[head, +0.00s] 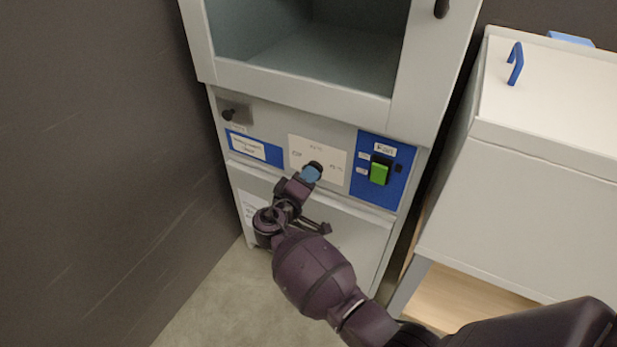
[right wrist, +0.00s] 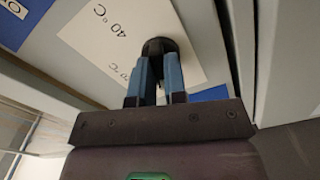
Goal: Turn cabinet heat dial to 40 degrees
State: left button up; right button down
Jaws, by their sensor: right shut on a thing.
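The cabinet (head: 270,108) stands ahead with a control panel below its window. A black round heat dial (head: 316,165) sits on a white label plate (head: 338,160) in the middle of that panel. My right gripper (head: 311,173) is at the dial, its blue fingers shut on it. In the right wrist view the dial (right wrist: 159,47) shows between the fingertips (right wrist: 158,68), and the label plate (right wrist: 100,32) carries a "40 °C" mark, seen upside down. The gripper hides part of the dial, and I cannot read its pointer. My left gripper is not in view.
A green switch (head: 379,173) on a blue plate is right of the dial. A dark wall (head: 90,150) is at left.

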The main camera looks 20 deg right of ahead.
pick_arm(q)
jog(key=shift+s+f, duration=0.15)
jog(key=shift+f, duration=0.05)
pick_arm(e)
jog(key=shift+f, duration=0.15)
pick_arm(q)
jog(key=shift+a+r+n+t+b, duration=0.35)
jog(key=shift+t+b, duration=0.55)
jog(key=shift+b, duration=0.9)
pick_arm(e)
jog(key=shift+w+a+m, duration=0.1)
jog(key=shift+m, duration=6.85)
jog(key=shift+w+a+m, duration=0.1)
jog(key=shift+m, duration=6.85)
jog(key=c, duration=1.2)
grip_release()
